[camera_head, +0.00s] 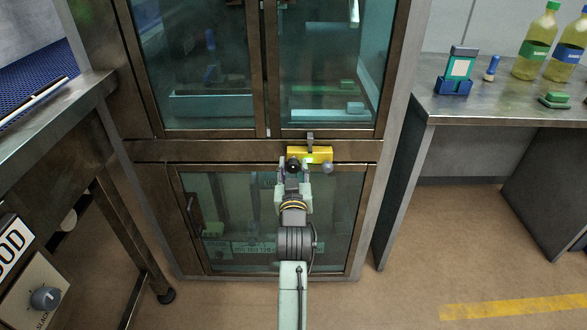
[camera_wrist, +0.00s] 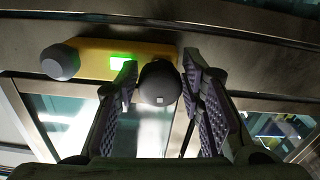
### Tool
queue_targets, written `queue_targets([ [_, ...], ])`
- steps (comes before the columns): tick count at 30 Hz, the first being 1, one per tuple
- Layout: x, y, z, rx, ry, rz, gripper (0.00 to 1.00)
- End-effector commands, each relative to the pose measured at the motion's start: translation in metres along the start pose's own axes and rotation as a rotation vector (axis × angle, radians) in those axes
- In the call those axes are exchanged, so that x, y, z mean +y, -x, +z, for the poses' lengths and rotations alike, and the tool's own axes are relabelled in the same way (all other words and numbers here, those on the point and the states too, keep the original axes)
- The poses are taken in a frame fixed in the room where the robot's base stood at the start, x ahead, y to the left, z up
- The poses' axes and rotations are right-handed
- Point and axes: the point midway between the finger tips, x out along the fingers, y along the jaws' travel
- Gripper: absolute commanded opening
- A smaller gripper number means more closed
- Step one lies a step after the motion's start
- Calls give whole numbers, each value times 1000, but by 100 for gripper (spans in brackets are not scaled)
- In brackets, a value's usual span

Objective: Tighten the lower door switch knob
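A yellow switch box (camera_head: 318,152) sits on the metal bar between the upper and lower cabinet doors. It also shows in the wrist view (camera_wrist: 92,48). It carries a lit green display (camera_wrist: 120,62) and two round knobs. The dark knob (camera_wrist: 159,84) is between the fingers of my gripper (camera_wrist: 160,88). The grey knob (camera_wrist: 60,62) is at the box's other end, apart from the fingers. In the head view my gripper (camera_head: 294,170) is in front of the dark knob. The fingers stand apart, one on each side, with a thin gap at the left finger; contact on the right is unclear.
The lower glass door (camera_head: 340,215) is closed behind my arm, with a handle at its left. A bench (camera_head: 490,100) at right holds bottles and small items. Another metal table (camera_head: 60,120) stands at left. The floor between is clear.

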Motion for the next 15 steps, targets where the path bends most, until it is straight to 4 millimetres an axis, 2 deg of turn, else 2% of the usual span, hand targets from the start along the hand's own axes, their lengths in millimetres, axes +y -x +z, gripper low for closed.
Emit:
queue_targets([
  [2, 0, 0, 0, 0, 0, 0, 28],
  [13, 0, 0, 0, 0, 0, 0, 4],
  [15, 0, 0, 0, 0, 0, 0, 2],
])
